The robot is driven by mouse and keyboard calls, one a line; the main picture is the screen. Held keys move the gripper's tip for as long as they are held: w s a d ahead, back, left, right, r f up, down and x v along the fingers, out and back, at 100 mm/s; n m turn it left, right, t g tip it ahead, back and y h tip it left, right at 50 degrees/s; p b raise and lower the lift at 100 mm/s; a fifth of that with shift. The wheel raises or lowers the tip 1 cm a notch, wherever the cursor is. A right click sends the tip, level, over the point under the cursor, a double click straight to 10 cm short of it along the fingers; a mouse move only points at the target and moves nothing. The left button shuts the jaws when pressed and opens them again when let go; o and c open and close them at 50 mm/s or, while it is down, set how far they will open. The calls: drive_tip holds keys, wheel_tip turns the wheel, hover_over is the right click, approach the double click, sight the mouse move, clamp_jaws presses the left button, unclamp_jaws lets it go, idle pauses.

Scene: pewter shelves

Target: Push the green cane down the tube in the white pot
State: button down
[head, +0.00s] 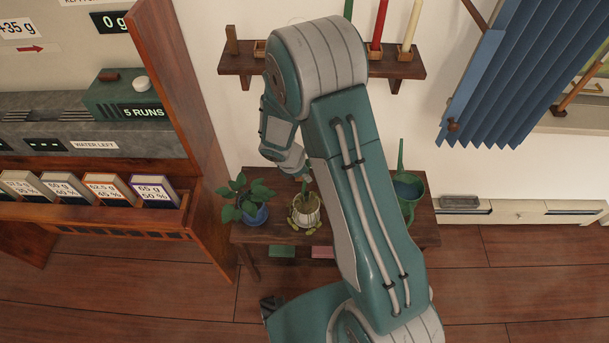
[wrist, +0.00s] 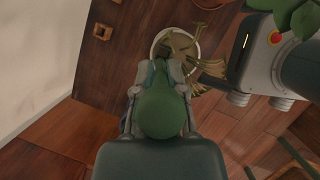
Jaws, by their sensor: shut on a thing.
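The white pot (head: 305,214) stands on the low wooden table in the head view, with a drooping plant in it. In the wrist view its pale rim (wrist: 155,42) shows just beyond my fingertips. My gripper (wrist: 159,74) is shut on the green cane (wrist: 163,108), whose rounded green end faces the wrist camera. In the head view my gripper (head: 303,174) points down above the pot. The cane's lower part is hidden by the fingers and its own end. I cannot make out the tube or how deep the cane sits in it.
On the low table (head: 262,232), a leafy plant in a blue pot (head: 255,214) stands left of the white pot. A green watering can (head: 410,192) stands to the right. A wall shelf (head: 390,69) with red (head: 378,25) and cream (head: 409,28) sticks is above.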

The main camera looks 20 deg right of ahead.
drive_tip(key=shift+s+d+f, duration=0.15)
drive_tip(key=shift+d+f, duration=0.25)
drive_tip(key=c, duration=0.8)
unclamp_jaws()
drive_tip(key=shift+o, duration=0.4)
drive_tip(key=shift+a, duration=0.1)
drive_tip(key=shift+a+r, duration=0.15)
drive_tip(key=shift+a, duration=0.25)
